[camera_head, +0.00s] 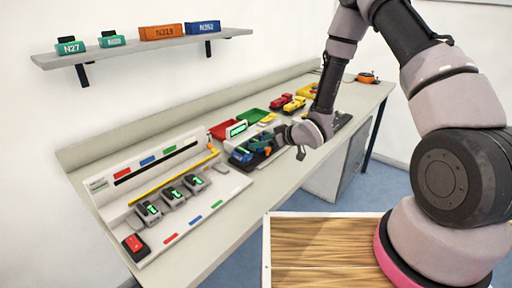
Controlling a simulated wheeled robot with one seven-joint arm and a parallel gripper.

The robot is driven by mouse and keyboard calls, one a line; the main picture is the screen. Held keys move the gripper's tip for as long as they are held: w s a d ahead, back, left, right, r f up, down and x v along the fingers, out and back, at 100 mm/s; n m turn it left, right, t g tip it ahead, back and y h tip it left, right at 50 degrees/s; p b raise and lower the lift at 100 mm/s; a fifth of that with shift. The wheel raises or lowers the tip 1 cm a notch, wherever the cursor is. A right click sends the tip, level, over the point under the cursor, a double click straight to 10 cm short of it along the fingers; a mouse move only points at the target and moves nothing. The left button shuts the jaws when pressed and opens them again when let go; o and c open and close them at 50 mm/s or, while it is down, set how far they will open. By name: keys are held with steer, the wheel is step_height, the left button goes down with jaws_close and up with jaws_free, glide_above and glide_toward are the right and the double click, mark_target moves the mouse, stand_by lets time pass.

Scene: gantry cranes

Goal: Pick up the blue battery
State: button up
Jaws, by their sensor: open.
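A small dark blue block (241,156), which looks like the blue battery, lies on the bench beside the right end of the white charging panel. My gripper (279,143) is just to its right, low over the bench, among small dark and green items. It is open. Its fingers are small and partly merged with the items behind, so I cannot tell whether they touch anything.
The white panel (123,195) holds several dark chargers with green displays and a red switch (134,243). Red and green trays (254,115) and toy vehicles (293,104) stand behind my gripper. The bench's front strip (225,225) is clear. A wooden-topped surface (320,250) is nearer.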

steer(key=x, duration=0.3)
steer(key=shift+w+a+f, duration=0.1)
steer(key=shift+a+f, duration=0.1)
steer(key=shift+a, duration=0.1)
jaws_close()
steer(key=shift+r, duration=0.2)
